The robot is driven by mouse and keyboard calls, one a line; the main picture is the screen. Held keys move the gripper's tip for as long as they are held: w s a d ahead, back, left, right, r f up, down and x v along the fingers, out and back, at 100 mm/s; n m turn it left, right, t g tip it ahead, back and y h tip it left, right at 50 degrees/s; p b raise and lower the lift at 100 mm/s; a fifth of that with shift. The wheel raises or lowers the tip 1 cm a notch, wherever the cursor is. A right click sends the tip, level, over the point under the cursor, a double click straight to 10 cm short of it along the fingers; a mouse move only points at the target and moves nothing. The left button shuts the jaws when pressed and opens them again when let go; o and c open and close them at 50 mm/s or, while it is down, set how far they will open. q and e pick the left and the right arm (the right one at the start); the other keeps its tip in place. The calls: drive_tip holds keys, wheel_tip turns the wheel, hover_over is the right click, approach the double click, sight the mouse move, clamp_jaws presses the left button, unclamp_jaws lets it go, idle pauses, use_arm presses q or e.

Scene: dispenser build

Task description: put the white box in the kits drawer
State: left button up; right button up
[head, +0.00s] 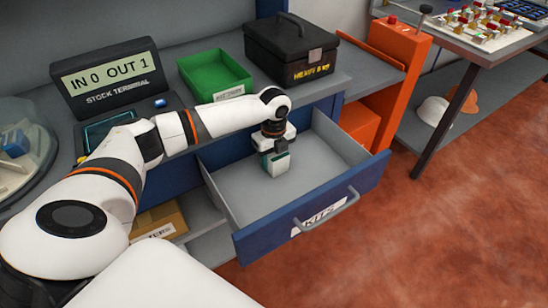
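The kits drawer (225,197) is pulled open, with a blue front, a handle and a label reading KITS. My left gripper (275,155) reaches down over the inside of the drawer. It is around a small white box with a teal-green part (277,165), which is inside the drawer's outline. I cannot tell whether the box touches the drawer floor. The fingers are mostly hidden by the wrist and the box. My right gripper is not in view.
A stock terminal (110,82), a green bin (214,74) and a black case (291,48) marked heavy stand on the counter. An orange cabinet (398,75) stands right of the drawer. A cardboard box (160,221) sits on the shelf below. The red floor is clear at right.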

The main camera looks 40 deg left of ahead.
use_arm(q)
drive_tip(key=o, duration=1.2)
drive_tip(key=shift+f, duration=0.1)
wheel_tip(320, 180, up, 12)
drive_tip(key=shift+r, duration=0.15)
